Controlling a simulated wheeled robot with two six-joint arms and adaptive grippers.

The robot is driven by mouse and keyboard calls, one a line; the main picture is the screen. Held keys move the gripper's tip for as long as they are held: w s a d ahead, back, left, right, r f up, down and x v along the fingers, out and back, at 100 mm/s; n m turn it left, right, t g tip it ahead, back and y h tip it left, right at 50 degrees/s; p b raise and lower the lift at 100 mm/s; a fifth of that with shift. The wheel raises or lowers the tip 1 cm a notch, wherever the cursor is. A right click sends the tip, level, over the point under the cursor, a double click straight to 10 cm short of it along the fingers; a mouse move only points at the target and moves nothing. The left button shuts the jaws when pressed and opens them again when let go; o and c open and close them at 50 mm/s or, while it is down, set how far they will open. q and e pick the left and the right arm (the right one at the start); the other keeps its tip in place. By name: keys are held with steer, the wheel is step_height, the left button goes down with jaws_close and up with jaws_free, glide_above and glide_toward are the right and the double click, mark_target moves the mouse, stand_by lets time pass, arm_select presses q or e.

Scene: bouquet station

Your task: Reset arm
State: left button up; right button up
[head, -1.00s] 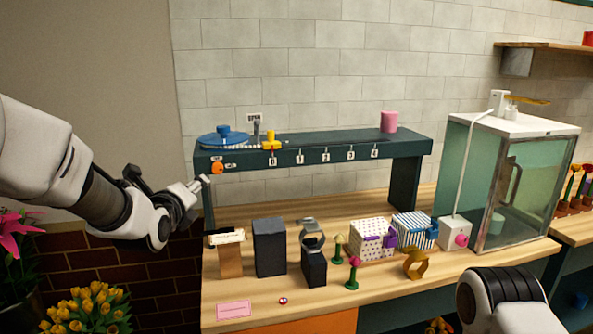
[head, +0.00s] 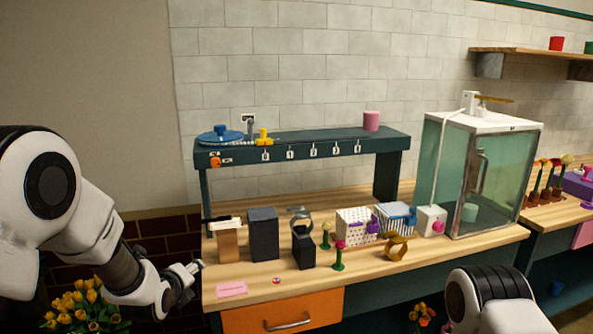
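My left arm comes in from the left. Its gripper (head: 191,271) hangs in the air just left of the workbench's front left corner and holds nothing that I can see. Its fingers are small and seen from the side, so their opening is unclear. My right arm shows only as a rounded link at the bottom right; its gripper is outside the picture. The wooden workbench (head: 400,262) carries a dark raised shelf (head: 335,148) with numbered tags.
On the bench are a wooden stand (head: 228,243), a dark block (head: 263,234), a dotted box (head: 356,224), a striped box (head: 395,217), a gold ring-shaped piece (head: 397,247) and a glass tank (head: 480,180). Yellow tulips (head: 85,301) stand at the lower left.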

arm_select(q)
steer(key=s+f+n+g, duration=0.3)
steer(key=s+f+g, duration=0.1)
steer(key=s+f, duration=0.85)
steer(key=s+f+n+g, duration=0.35)
steer(key=s+f, duration=0.55)
steer(key=f, duration=0.6)
steer(key=s+f+n+g, duration=0.2)
steer(key=s+n, duration=0.8)
steer(key=s+f+n+g, duration=0.1)
steer(key=s+n+g, duration=0.1)
steer(key=s+n, duration=0.8)
steer(key=shift+a+f+n+g, duration=0.35)
steer(key=shift+s, duration=0.15)
